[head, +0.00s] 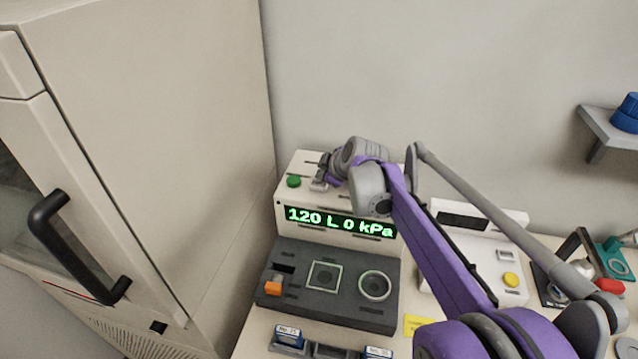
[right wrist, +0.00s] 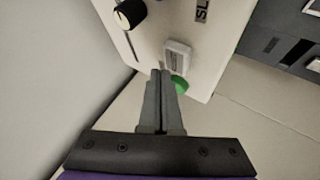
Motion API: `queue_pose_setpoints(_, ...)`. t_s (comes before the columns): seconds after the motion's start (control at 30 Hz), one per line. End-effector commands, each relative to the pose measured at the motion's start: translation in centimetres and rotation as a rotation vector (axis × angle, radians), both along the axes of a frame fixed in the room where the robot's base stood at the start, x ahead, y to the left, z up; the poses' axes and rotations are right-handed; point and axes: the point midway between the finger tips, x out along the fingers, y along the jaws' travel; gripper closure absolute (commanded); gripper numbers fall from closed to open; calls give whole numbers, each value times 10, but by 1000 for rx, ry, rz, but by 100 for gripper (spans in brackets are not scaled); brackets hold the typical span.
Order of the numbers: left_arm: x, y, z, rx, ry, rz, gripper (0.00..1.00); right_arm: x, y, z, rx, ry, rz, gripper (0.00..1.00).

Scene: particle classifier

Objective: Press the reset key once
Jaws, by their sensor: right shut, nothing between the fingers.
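The cream instrument (head: 297,212) has a lit green display (head: 340,222) reading "120 L 0 kPa". On its top sit a round green button (head: 293,181) and a small light grey key (head: 319,187). In the right wrist view the grey key (right wrist: 177,52) carries small print I cannot read, and the green button (right wrist: 180,86) is partly hidden by the fingers. I cannot read which is the reset key. My right gripper (right wrist: 160,72) is shut and empty, its tips close by the grey key and green button; contact is not clear. My left gripper is out of view.
A tall beige cabinet (head: 150,120) with a black handle stands close on the left. A dark panel (head: 330,285) with an orange switch lies in front of the instrument. A white device (head: 510,260) with a yellow button stands right, behind my arm. A black knob (right wrist: 129,14) is beyond the key.

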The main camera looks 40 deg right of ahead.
Motion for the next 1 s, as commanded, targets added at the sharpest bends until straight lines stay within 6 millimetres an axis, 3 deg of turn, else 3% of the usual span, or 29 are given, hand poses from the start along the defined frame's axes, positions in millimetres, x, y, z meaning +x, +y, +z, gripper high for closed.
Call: queue_pose_setpoints(1.0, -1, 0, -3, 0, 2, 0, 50, 0, 0, -9, 0, 0, 0, 100)
